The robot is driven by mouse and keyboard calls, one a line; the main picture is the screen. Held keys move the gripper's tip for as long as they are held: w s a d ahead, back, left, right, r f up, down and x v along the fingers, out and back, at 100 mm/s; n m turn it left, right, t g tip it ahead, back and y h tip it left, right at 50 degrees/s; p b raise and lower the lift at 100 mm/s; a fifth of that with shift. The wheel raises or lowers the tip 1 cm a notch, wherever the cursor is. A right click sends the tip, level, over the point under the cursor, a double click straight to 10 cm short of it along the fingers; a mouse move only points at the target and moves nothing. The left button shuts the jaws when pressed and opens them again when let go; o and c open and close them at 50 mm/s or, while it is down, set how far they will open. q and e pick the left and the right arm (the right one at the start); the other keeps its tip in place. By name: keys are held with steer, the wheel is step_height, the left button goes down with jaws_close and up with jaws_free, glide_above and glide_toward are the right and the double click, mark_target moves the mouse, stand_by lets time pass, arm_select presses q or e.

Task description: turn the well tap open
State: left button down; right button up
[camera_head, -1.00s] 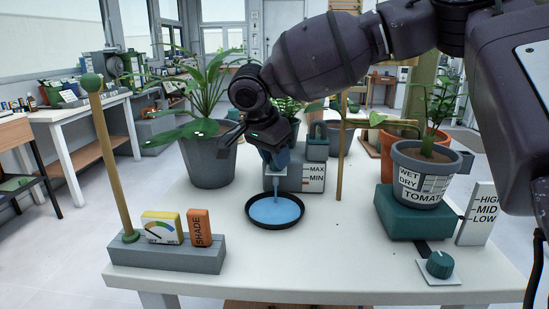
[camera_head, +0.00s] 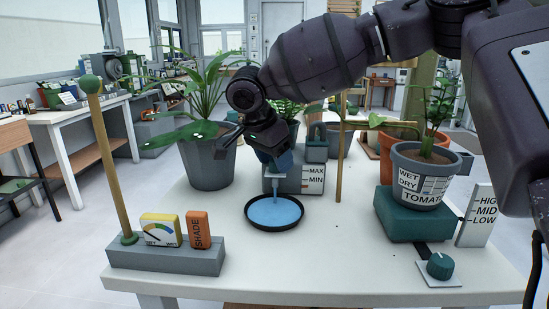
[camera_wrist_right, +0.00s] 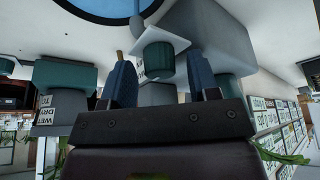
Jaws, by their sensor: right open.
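The well (camera_head: 284,181) is a grey block with MAX and MIN marks at the back of the white table. A light spout (camera_head: 275,174) sticks out at its front, and a thin blue stream runs into a black-rimmed dish of water (camera_head: 274,225). My right gripper (camera_head: 276,160) is over the well with blue fingertips pointing down. In the wrist view, the dark teal tap knob (camera_wrist_right: 158,58) lies between the two open fingers of the right gripper (camera_wrist_right: 162,75). Contact with the knob cannot be told. The knob is hidden in the head view. My left gripper is out of view.
A tomato pot (camera_head: 424,178) on a teal stand is at the right, near a level card (camera_head: 477,215) and a dial (camera_head: 439,265). A grey holder (camera_head: 165,258) with a gauge (camera_head: 161,230), a SHADE block (camera_head: 198,230) and a wooden rod is at front left. The front middle is clear.

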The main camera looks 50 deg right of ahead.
steer(key=shift+r, duration=0.15)
steer(key=shift+r, duration=0.35)
arm_select(q)
steer(key=p, duration=0.2)
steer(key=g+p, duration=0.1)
steer(key=p, duration=0.1)
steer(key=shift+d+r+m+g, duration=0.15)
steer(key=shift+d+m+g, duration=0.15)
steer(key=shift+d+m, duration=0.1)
arm_select(e)
step_height(320, 180, up, 19)
